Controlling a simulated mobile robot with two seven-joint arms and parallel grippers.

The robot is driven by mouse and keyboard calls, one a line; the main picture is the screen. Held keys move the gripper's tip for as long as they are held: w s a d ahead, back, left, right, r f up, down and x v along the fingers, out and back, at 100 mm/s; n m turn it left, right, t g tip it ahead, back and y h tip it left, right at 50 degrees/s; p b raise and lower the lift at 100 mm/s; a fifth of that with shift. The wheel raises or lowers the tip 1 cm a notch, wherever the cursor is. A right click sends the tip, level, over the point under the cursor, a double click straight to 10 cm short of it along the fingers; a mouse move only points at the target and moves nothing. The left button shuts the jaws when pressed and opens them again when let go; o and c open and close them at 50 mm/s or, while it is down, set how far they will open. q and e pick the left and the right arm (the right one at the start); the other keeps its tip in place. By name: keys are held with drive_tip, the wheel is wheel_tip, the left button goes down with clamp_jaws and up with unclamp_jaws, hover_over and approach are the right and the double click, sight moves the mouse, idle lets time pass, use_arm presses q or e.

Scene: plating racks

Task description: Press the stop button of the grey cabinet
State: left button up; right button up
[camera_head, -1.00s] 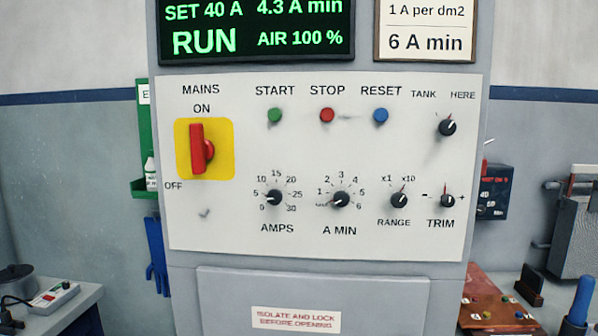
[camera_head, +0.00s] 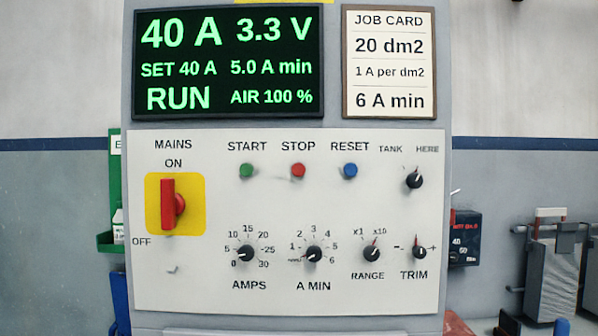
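The grey cabinet (camera_head: 388,135) stands straight ahead in the head view. Its white panel (camera_head: 210,285) carries a red stop button (camera_head: 298,171) under the word STOP. The stop button sits between the green start button (camera_head: 246,171) and the blue reset button (camera_head: 350,171). The display (camera_head: 228,62) above reads 40 A, 3.3 V, SET 40 A, 5.0 A min, RUN and AIR 100 %. Neither of my grippers shows in the view.
The red mains switch (camera_head: 168,203) on its yellow plate stands upright towards ON. Dials, including the amps dial (camera_head: 246,253), sit below the buttons. A job card (camera_head: 396,62) reads 6 A min. A dark box (camera_head: 465,238) is on the right.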

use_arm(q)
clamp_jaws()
